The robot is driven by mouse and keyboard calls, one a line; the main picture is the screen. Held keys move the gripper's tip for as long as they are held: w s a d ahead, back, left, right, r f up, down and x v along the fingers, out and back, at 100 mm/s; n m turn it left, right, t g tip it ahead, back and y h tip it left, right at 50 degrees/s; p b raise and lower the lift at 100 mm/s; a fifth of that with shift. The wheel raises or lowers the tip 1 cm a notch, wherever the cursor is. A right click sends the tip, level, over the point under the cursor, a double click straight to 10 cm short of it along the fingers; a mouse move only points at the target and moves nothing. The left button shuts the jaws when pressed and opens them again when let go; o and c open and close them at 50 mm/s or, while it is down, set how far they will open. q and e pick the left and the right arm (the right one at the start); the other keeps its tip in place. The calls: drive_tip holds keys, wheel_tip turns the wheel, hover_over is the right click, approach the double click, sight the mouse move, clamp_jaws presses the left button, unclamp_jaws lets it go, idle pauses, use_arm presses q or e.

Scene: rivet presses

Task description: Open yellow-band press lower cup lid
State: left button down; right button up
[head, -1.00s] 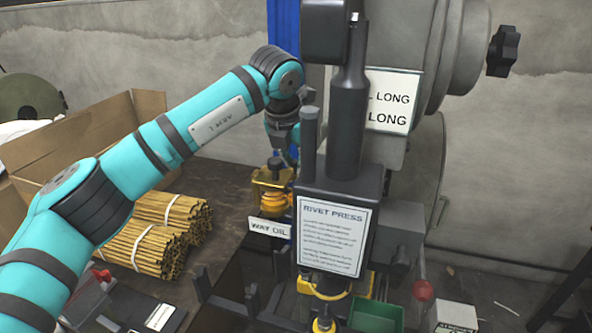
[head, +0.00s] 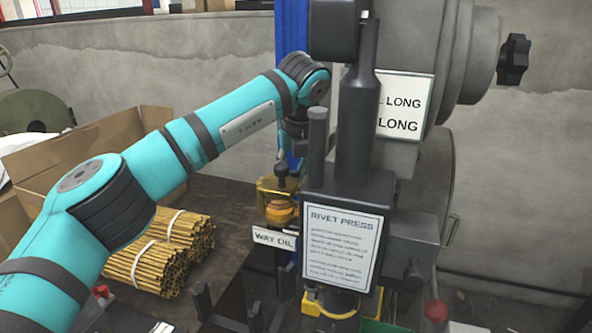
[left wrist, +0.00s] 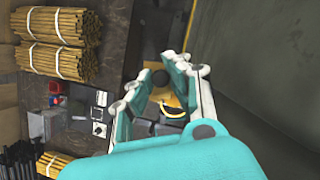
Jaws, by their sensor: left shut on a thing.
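The rivet press (head: 341,245) stands right of centre in the head view. Beside it, above the WAY OIL sign (head: 275,240), is an amber cup (head: 278,214) with a dark knobbed lid (head: 281,184). Yellow shows low on the press, partly cut off. My left gripper (head: 287,158) is above the cup, pointing down, with its fingers small and partly hidden. In the left wrist view its fingers (left wrist: 158,76) are on either side of the round dark knob (left wrist: 160,79), and they are shut on it. I cannot tell whether the lid sits clear of the cup. My right gripper is not shown.
Bundled brown sticks (head: 160,256) lie on the dark table left of the press, with an open cardboard box (head: 105,152) behind. A red-knobbed lever (head: 436,311) and a green bin (head: 385,326) are at the lower right. A blue post (head: 292,35) stands behind my wrist.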

use_arm(q)
drive_tip(key=shift+r, duration=0.1)
drive_tip(key=c, duration=1.2)
unclamp_jaws()
drive_tip(key=shift+c, duration=0.2)
drive_tip(key=v, duration=1.2)
